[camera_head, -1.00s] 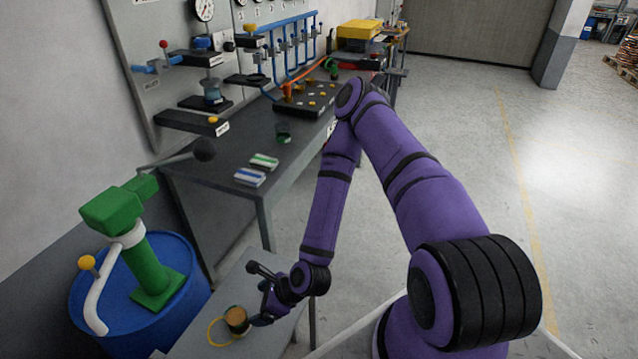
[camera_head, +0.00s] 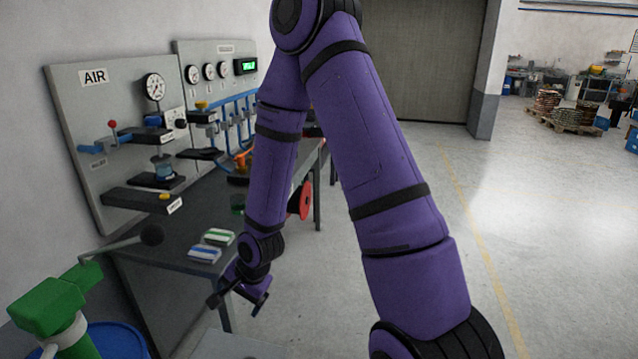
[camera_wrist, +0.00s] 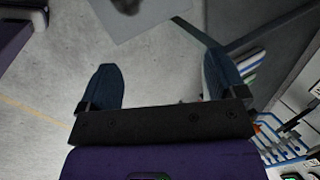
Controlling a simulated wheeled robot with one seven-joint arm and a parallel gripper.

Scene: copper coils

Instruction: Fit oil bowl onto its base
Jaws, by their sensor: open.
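My gripper (camera_head: 239,298) is open and empty, in front of the dark workbench and above the small grey table. In the wrist view its two blue fingers (camera_wrist: 160,65) are spread with nothing between them. A small green cup (camera_head: 237,203), which may be the oil bowl, stands on the bench, partly hidden by my arm. A bluish clear bowl-like part (camera_head: 163,168) sits on a black shelf of the AIR panel (camera_head: 92,130). I cannot tell for certain which part is the oil bowl or which is its base.
Green and blue striped packs (camera_head: 211,246) lie on the bench's (camera_head: 165,232) near end. A green pump (camera_head: 50,305) on a blue drum (camera_head: 118,342) stands at lower left, its lever reaching toward the bench. A red disc (camera_head: 306,200) is at the bench edge.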

